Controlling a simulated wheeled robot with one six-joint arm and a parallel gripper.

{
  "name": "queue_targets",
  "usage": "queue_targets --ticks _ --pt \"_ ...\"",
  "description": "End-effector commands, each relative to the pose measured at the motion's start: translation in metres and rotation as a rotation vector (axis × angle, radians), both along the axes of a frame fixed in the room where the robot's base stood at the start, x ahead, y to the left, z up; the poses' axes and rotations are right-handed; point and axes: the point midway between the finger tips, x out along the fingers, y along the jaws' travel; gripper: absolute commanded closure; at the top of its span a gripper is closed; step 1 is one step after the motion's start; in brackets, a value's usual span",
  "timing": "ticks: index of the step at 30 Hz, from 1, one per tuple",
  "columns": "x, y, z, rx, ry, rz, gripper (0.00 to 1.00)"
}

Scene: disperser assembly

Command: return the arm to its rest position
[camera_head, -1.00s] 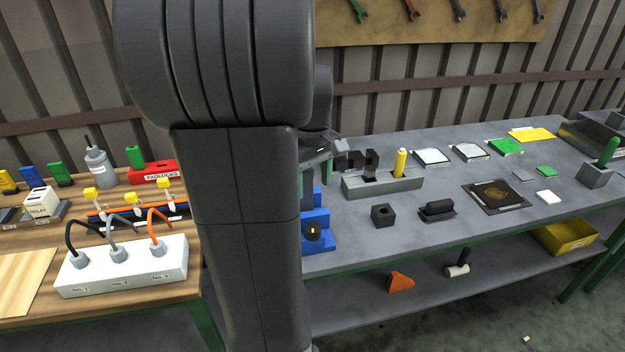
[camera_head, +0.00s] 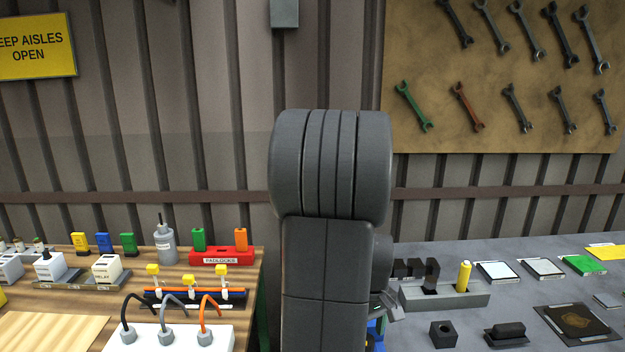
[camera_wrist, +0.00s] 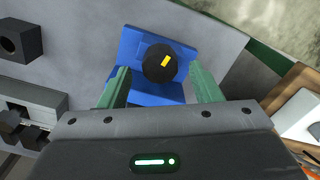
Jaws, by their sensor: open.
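My gripper (camera_wrist: 161,80) is open and empty in the wrist view, with its two green fingers spread apart. A blue block (camera_wrist: 128,50) with a round black knob (camera_wrist: 158,63) and a yellow mark lies below and beyond the fingers, framed between them. I cannot tell the exact gap from fingers to block. In the head view my dark arm stands upright in the middle and hides most of the gripper. Only a sliver of the blue block (camera_head: 376,335) shows beside the arm.
The grey bench on the right holds a grey holder (camera_head: 455,297) with a yellow cylinder (camera_head: 464,276), a black block (camera_head: 443,334) and several flat pieces. The wooden table on the left holds a white socket box (camera_head: 220,340) and red padlock rack (camera_head: 222,257). The wall stands behind.

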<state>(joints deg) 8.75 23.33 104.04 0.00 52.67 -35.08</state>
Motion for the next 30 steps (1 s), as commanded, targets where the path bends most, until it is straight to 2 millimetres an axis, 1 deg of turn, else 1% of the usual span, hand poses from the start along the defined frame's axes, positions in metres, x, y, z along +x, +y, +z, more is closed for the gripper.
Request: queue_targets --ticks 1,3,7,20,23,25,28,30 --pt "0.0 0.0 -0.008 0.001 0.003 0.0 0.42" --pt "0.0 0.0 -0.015 0.0 0.002 0.0 0.42" --pt "-0.001 0.0 -0.023 0.0 0.001 0.0 0.42" --pt "0.0 0.0 -0.022 0.0 -0.001 -0.015 0.42" --pt "0.0 0.0 -0.018 0.0 -0.001 0.002 0.42" --pt "0.001 0.0 -0.011 -0.001 -0.005 0.0 0.42" --pt "0.001 0.0 0.005 0.0 -0.006 0.0 0.42" --pt "0.001 0.0 0.019 -0.001 -0.007 0.0 0.42"
